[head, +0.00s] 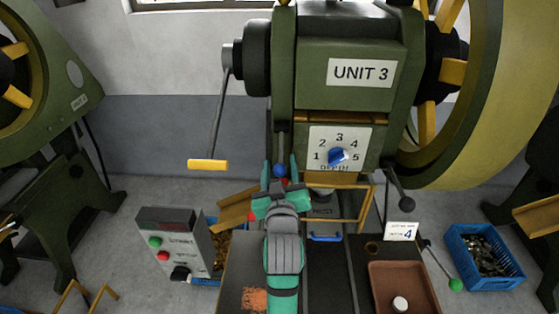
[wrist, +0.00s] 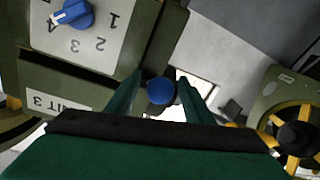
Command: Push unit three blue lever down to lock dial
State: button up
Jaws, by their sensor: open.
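The green press labelled UNIT 3 (head: 345,95) stands at the centre of the head view. Its white dial plate, numbered 1 to 5, carries a blue dial knob (head: 337,156), also in the wrist view (wrist: 74,14). The knob's pale pointer is turned toward the 4 side. Left of the dial, a dark lever rod (head: 283,140) ends in a blue ball (head: 279,171). My gripper (head: 280,176) is open around this ball. In the wrist view the blue ball (wrist: 160,91) sits between my fingertips; I cannot tell whether they touch it.
A crank with a yellow handle (head: 208,165) hangs left of my gripper. A control box (head: 172,243) stands lower left. A black-knobbed lever (head: 405,206), a card reading 4 (head: 402,232), a brown tray (head: 430,292) and a blue crate (head: 450,232) are to the right.

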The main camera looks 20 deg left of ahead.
jog(key=shift+x, duration=1.35)
grip_shut()
jog(key=shift+d, duration=0.1)
